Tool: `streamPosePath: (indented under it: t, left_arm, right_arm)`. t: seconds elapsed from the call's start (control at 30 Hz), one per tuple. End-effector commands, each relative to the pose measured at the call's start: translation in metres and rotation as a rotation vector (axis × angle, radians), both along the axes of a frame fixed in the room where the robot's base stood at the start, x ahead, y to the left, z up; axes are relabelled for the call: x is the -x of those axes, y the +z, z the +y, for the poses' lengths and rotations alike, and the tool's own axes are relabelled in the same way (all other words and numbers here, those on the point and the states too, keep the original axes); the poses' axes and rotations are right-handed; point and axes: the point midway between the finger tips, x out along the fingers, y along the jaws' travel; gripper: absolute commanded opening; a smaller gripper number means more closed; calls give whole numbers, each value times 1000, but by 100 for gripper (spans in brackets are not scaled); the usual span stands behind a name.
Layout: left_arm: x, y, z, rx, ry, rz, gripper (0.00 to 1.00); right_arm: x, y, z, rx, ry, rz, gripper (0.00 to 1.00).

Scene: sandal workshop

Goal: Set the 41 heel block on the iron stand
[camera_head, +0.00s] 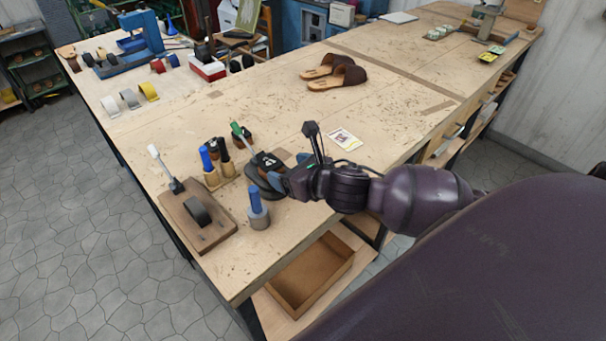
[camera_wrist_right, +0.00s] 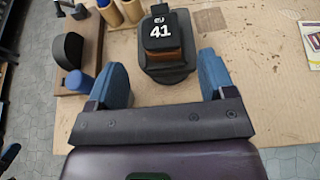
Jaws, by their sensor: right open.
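The 41 heel block (camera_head: 268,159) has a dark top marked "EU 41" and a brown body. It also shows in the right wrist view (camera_wrist_right: 160,27). It appears to sit upright on the black iron stand (camera_head: 254,178), whose dark base shows below it in the wrist view (camera_wrist_right: 168,74). My right gripper (camera_head: 288,170) is open at the near side of the block and stand. In the wrist view its blue fingers (camera_wrist_right: 163,72) are spread, with nothing held between them. My left gripper is not in view.
A card (camera_head: 344,139) and sandals (camera_head: 337,75) lie farther back. The bench middle is clear.

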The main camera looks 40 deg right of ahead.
Motion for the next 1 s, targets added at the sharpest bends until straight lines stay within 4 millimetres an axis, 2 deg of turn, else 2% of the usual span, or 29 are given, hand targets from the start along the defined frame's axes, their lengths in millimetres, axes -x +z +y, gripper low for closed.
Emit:
streamPosePath:
  t: [0.1,0.33,1.0]
  left_arm:
    - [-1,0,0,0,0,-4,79]
    - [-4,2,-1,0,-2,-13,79]
    - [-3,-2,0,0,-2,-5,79]
  right_arm:
    - [18,7,-3,3,0,0,76]
    - [38,16,-6,1,-1,0,76]
    - [41,17,-6,-6,-5,2,76]
